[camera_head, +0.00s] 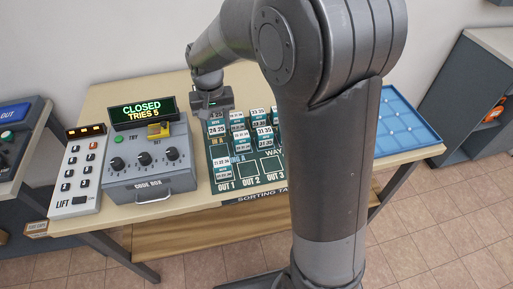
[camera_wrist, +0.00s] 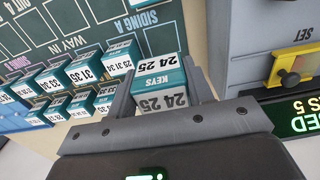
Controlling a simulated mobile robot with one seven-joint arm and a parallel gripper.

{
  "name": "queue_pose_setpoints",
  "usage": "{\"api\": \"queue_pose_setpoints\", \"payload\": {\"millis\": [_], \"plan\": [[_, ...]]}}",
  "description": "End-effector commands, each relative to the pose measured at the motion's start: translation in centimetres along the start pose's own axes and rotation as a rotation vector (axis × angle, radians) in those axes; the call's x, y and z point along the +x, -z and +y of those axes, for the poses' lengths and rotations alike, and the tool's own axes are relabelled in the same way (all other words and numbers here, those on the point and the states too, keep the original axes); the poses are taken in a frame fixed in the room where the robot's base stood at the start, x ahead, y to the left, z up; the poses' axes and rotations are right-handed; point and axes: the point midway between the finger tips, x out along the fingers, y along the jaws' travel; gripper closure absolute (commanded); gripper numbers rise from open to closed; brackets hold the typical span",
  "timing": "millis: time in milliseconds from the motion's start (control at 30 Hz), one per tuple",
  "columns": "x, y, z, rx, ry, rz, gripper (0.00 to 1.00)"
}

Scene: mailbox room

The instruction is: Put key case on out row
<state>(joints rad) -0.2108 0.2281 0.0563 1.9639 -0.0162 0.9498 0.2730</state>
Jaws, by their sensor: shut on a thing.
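My gripper (camera_wrist: 167,90) is shut on a teal-and-white key case (camera_wrist: 160,72) labelled KEYS 24 25. In the head view my gripper (camera_head: 212,101) is over the back left of the dark green sorting board (camera_head: 247,186), and the held case (camera_head: 217,127) shows below it. I cannot tell whether the case touches the board. The out row is at the board's front, labelled OUT 1, OUT 2 and OUT 3 (camera_head: 275,174). One case (camera_head: 221,166) stands in the OUT 1 column; the squares at OUT 2 and OUT 3 look empty. My arm hides the row's right part.
Several other key cases (camera_wrist: 85,68) stand close beside the held one. A grey code box (camera_head: 150,171) reading CLOSED, TRIES 5 stands left of the board, with a white lift panel (camera_head: 76,178) further left. A blue tray (camera_head: 405,126) lies at the table's right end.

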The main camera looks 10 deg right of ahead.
Motion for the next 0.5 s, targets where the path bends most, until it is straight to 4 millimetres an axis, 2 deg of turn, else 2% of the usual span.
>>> {"api": "queue_pose_setpoints", "payload": {"millis": [167,300,500], "plan": [[-0.8,-1.9,4.4,0.008,-0.007,0.004,0.78],[-1.3,-5.0,9.5,0.011,-0.012,0.004,0.78],[-1.4,-10.1,15.1,0.008,-0.008,0.001,0.78]]}}
